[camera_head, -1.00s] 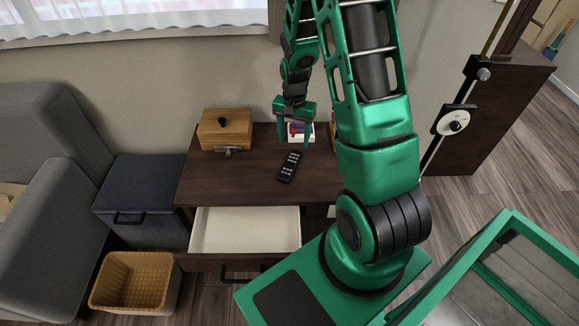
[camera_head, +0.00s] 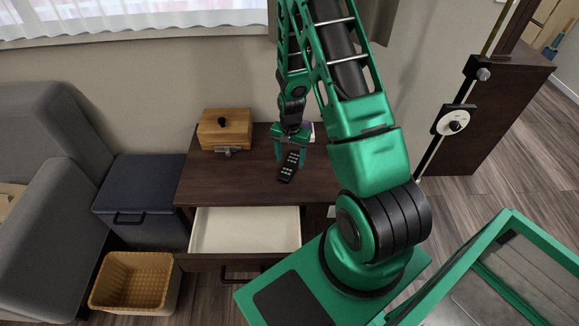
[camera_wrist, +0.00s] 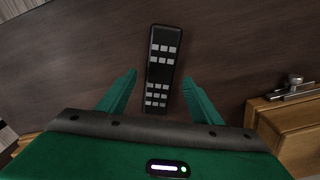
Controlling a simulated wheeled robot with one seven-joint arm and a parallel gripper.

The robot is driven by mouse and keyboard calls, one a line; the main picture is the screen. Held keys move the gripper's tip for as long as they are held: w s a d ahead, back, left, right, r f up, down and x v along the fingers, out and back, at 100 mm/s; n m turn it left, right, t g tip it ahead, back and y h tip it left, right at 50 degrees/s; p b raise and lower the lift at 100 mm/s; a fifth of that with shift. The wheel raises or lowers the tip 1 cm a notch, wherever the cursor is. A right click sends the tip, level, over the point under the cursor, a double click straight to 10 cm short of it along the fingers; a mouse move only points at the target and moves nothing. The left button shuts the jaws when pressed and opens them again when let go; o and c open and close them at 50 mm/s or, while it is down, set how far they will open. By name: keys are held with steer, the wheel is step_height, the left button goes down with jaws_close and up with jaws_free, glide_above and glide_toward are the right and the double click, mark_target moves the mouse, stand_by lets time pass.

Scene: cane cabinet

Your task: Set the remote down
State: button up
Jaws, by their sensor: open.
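The black remote (camera_head: 287,174) with light grey buttons lies flat on the dark wooden cabinet top (camera_head: 225,183). In the wrist view the remote (camera_wrist: 160,72) runs away from me between the two green fingers, with a gap on either side. My gripper (camera_head: 290,162) is open and points down at the remote. In the wrist view my gripper (camera_wrist: 158,84) holds nothing. Part of the remote is hidden behind a finger in the head view.
A wooden box (camera_head: 226,129) with a dark knob stands at the back left of the top. An open, empty drawer (camera_head: 245,230) juts out below the front edge. A yellow basket (camera_head: 132,283) sits on the floor. The top's left front is clear.

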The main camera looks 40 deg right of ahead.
steer(key=shift+f, duration=0.95)
steer(key=c, duration=1.3)
steer(key=shift+r, duration=0.15)
